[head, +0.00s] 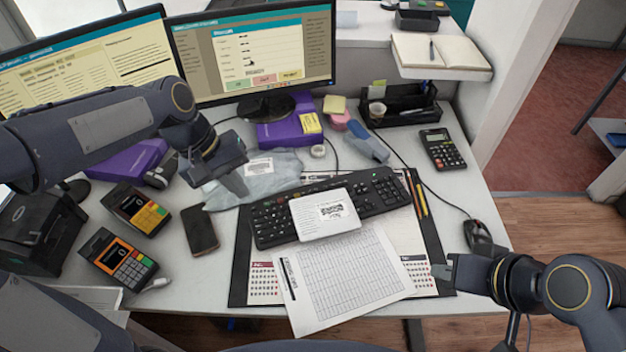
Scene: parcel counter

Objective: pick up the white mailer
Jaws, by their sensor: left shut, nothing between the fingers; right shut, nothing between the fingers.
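The white mailer (325,213) is a small flat white packet with a dark printed label. It lies across the lower middle of the black keyboard (272,222), its near edge by the printed sheet. My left gripper (236,184) is shut and empty, up and left of the white mailer, in front of a grey plastic mailer (279,178) with a white label. My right gripper (440,271) is shut and empty at the right edge of the desk mat, to the lower right of the white mailer.
A printed table sheet (345,281) lies on the dark desk mat (238,281). A phone (199,230) and two card terminals (137,209) (118,258) stand at left. A mouse (477,233) and calculator (442,149) are at right. Monitors (252,55) stand behind.

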